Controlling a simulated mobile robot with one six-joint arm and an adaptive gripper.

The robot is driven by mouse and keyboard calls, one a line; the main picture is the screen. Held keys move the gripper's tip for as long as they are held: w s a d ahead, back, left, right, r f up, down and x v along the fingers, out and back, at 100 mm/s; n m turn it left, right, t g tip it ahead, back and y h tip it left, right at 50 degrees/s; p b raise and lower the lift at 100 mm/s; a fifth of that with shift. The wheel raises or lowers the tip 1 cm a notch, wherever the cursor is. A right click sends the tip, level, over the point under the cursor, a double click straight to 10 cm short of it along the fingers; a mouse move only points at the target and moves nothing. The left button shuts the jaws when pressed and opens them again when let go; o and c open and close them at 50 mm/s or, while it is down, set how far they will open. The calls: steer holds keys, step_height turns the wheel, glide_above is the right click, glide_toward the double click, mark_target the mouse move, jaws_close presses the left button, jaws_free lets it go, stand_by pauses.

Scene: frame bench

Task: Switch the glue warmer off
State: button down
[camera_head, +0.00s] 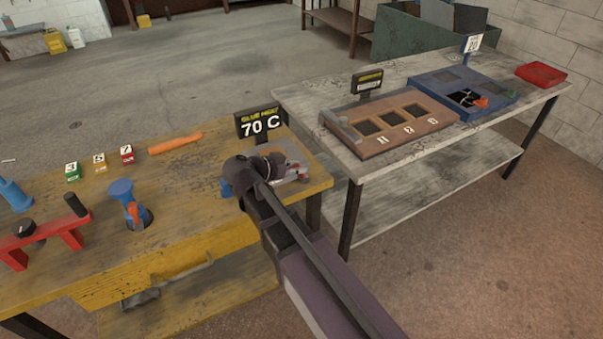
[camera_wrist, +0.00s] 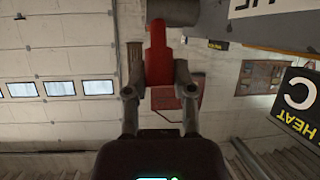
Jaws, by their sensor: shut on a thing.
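The glue warmer's black display (camera_head: 258,124) reads "70 C" under yellow lettering. It stands at the right end of the yellow bench (camera_head: 190,225); a cropped part of it also shows in the wrist view (camera_wrist: 300,100). My gripper (camera_head: 292,172) is low over that bench end, just in front of the display. In the wrist view my gripper (camera_wrist: 160,88) has its fingers on either side of a red lever (camera_wrist: 156,62), shut on it. The lever meets a grey cylindrical part (camera_wrist: 173,11). My wrist hides much of the warmer's body in the head view.
An orange cylinder (camera_head: 175,143), small numbered blocks (camera_head: 99,162), a blue stand (camera_head: 122,192) and a red frame (camera_head: 45,238) are on the yellow bench left of my arm. A grey table (camera_head: 325,127) with a brown slotted tray (camera_head: 362,143) stands to the right.

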steer(key=shift+s+a+f+t+h+b, duration=0.15)
steer(key=shift+a+f+t+h+b, duration=0.2)
steer(key=shift+h+b, duration=0.45)
steer(key=shift+r, duration=0.1)
steer(key=shift+c, duration=2.2)
jaws_free()
